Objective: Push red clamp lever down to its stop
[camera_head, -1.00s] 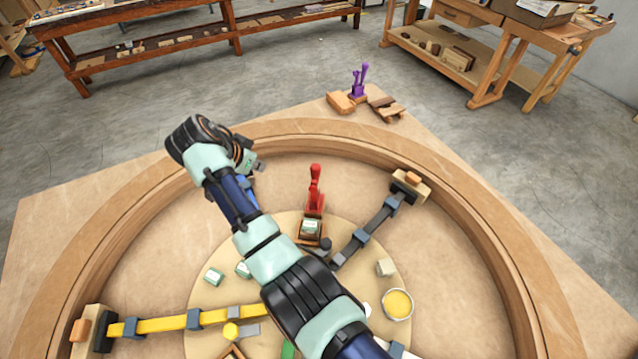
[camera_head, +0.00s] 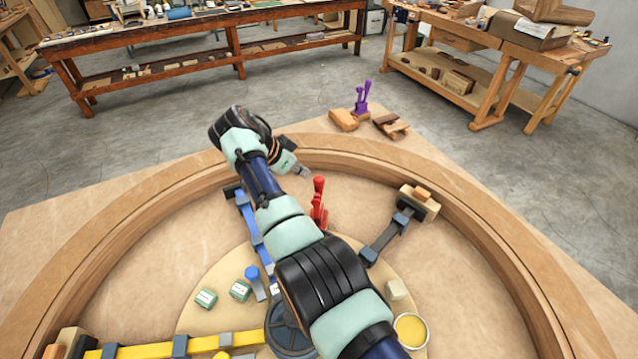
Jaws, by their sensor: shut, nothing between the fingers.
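The red clamp lever (camera_head: 319,192) stands upright near the middle of the ring. Its base is partly hidden behind my arm. My gripper (camera_head: 305,172) is shut and empty. In the picture it shows just up and left of the lever's top, with a small gap between them. I cannot tell how far apart they are in depth.
A curved wooden ring (camera_head: 480,220) surrounds the work area. A blue clamp bar (camera_head: 250,220), a yellow bar (camera_head: 140,351) and a dark bar (camera_head: 385,236) reach outward. A yellow-filled cup (camera_head: 410,330) and small green-white blocks (camera_head: 206,298) stand on the round board. A purple clamp (camera_head: 362,98) is beyond the ring.

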